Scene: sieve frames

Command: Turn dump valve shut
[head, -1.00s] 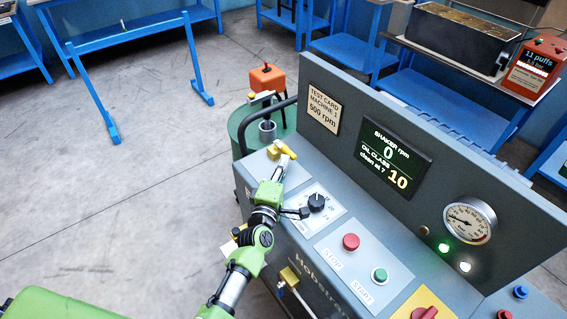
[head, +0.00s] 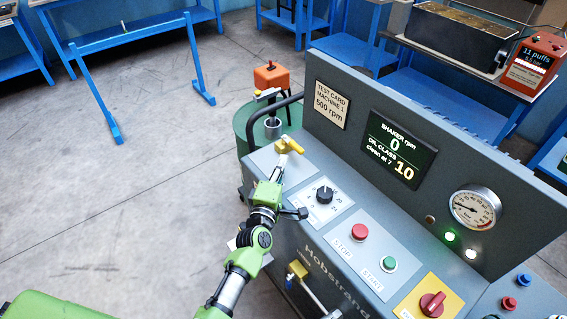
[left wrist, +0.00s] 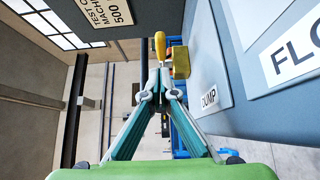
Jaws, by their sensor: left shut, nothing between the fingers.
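The dump valve has a yellow handle (head: 290,145) on a brass-coloured body at the left end of the grey machine panel. In the left wrist view, the yellow handle (left wrist: 160,46) and its body (left wrist: 180,62) stand just beyond the fingertips, beside a plate reading DUMP (left wrist: 209,98). My left gripper (head: 279,160) is shut with nothing between its fingers, close to the valve. In the left wrist view, my left gripper (left wrist: 162,75) has its fingertips together near the handle; whether they touch it I cannot tell. My right gripper is not in view.
The panel carries a black dial (head: 324,194), a red stop button (head: 360,231), a green start button (head: 389,264) and a red rotary switch (head: 432,302). A green drum (head: 243,125) stands behind the valve.

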